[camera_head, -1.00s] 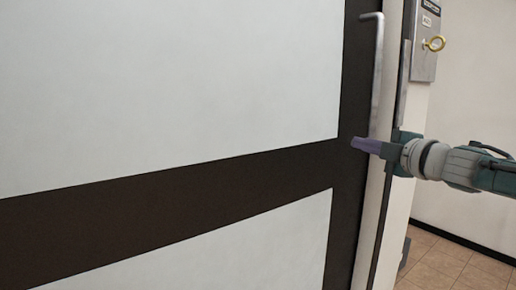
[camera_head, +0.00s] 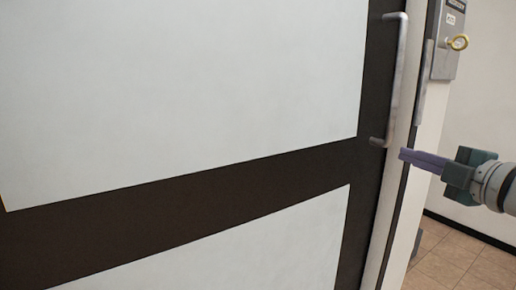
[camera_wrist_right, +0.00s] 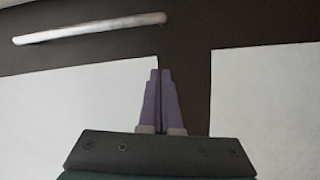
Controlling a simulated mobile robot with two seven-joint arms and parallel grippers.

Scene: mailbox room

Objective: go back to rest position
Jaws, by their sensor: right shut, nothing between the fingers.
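My right gripper (camera_head: 402,154) comes in from the right in the head view. Its purple fingers are together, with nothing between them. It points at the door's edge, a little below and right of the metal door handle (camera_head: 395,80), and seems apart from it. In the right wrist view my right gripper (camera_wrist_right: 161,74) shows its fingers closed in front of the door, with the handle (camera_wrist_right: 90,28) at the upper left. My left gripper is not in view.
A large door (camera_head: 200,80) with white panels and dark brown bars fills most of the head view. A lock plate with a gold key (camera_head: 458,43) is at the upper right. Tiled floor (camera_head: 455,262) shows at the lower right.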

